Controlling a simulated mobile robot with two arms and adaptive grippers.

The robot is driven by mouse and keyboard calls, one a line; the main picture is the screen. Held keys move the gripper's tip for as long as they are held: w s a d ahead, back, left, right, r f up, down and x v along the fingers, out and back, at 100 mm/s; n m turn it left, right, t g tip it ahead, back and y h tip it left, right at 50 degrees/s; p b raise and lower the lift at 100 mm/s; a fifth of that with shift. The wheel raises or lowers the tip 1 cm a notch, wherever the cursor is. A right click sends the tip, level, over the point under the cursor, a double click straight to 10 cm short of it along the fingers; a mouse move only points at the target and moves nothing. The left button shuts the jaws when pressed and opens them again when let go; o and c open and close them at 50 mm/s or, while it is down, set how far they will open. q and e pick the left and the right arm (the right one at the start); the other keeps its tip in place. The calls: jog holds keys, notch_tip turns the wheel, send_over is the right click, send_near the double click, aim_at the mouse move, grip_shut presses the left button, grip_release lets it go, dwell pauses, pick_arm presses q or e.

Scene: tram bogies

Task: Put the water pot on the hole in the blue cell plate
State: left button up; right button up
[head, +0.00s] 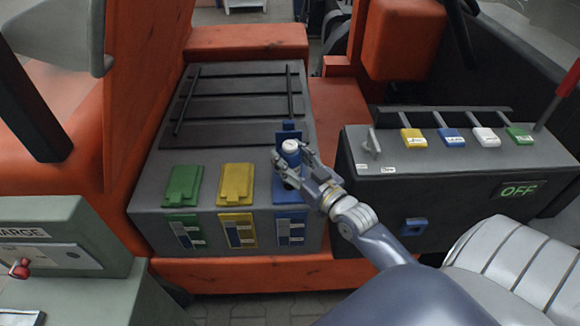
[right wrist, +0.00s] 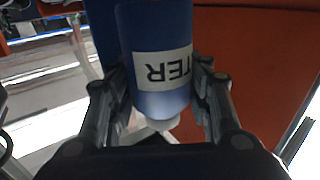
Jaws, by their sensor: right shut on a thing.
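The water pot (head: 291,148) is a small blue cylinder with a white cap. My right gripper (head: 290,165) is shut on it and holds it roughly upright at the blue cell plate (head: 291,196). In the right wrist view the pot (right wrist: 158,100) sits between both fingers, its white label with upside-down letters "TER" facing the camera. The gripper and pot hide part of the blue plate; I cannot tell whether the pot touches it or its hole. A blue flap (head: 289,130) stands behind the pot. My left gripper is not in view.
Closed yellow (head: 236,184) and green (head: 184,186) covers lie left of the blue plate on the grey battery box (head: 150,195). A dark control box (head: 450,185) with coloured switches and an "OFF" display stands at right. Orange bodywork (head: 230,273) surrounds the battery box.

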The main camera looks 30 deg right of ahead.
jog(key=shift+a+f, duration=0.1)
jog(key=shift+f, duration=1.65)
jog(key=shift+f, duration=0.2)
jog(key=o, duration=1.1)
jog(key=shift+s, duration=0.1)
jog(key=shift+r, duration=0.25)
jog(key=shift+s+f, duration=0.15)
jog(key=shift+s, duration=0.1)
jog(key=s, duration=0.7)
jog(key=s+b, duration=0.1)
jog(key=s, duration=0.3)
jog(key=shift+s+d, duration=0.25)
